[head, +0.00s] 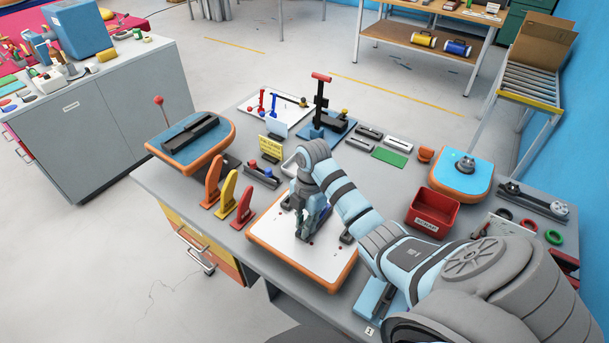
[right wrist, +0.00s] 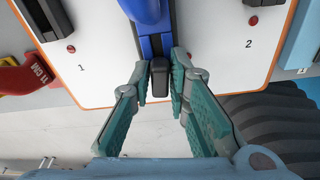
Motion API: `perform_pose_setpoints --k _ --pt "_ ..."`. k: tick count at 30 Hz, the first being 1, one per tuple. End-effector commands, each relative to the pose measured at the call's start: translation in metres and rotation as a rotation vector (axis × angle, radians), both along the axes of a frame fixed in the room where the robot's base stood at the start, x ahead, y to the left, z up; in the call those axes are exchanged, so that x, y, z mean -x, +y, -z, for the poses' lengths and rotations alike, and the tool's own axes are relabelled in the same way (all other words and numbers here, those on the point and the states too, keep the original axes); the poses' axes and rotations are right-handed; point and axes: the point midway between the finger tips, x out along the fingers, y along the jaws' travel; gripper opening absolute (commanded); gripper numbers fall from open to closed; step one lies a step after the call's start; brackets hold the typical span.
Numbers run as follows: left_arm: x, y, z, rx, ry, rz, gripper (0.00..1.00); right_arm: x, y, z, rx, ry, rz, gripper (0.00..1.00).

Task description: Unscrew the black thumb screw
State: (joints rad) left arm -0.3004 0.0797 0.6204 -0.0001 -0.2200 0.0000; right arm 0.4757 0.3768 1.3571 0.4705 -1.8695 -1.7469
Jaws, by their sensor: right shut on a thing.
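A small black piece, which looks like the black thumb screw (right wrist: 160,82), sits at the end of a blue part (right wrist: 152,45) in the right wrist view. My right gripper (right wrist: 162,72) is shut on it, one teal-padded finger on each side. In the head view my right gripper (head: 308,222) points down over the white board with an orange edge (head: 285,250); there it hides the screw and most of the blue part. My left gripper is not in view.
Black blocks and red dots stand around the grip on the board, by the printed numbers 1 and 2. Orange, yellow and red upright pieces (head: 227,195) stand left of the board. A red bin (head: 434,212) stands to the right, beyond my right arm.

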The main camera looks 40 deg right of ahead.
Motion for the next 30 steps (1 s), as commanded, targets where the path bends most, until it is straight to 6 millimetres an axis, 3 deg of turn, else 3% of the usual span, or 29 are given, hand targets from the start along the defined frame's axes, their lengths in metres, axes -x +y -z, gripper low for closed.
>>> perform_pose_setpoints --k 2,3,7,22,28,30 --pt "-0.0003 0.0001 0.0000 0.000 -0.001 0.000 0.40 -0.0005 0.0003 -0.0003 -0.001 0.000 -0.123 0.00" --pt "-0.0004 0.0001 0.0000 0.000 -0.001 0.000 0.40 -0.0001 0.0003 0.0000 -0.001 0.000 -0.155 0.19" --pt "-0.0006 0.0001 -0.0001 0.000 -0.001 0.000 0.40 0.0001 0.0001 0.0000 0.000 0.001 -0.150 0.40" --pt "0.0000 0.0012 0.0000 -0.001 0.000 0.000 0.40 0.0000 -0.0001 -0.0001 0.000 0.000 -0.138 0.40" --pt "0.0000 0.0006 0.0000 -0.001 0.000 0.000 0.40 0.0001 -0.0005 0.0000 0.002 0.000 0.004 0.40" --pt "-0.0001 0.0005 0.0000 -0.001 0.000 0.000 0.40 -0.0017 -0.0003 -0.0082 0.001 -0.002 0.020 0.40"
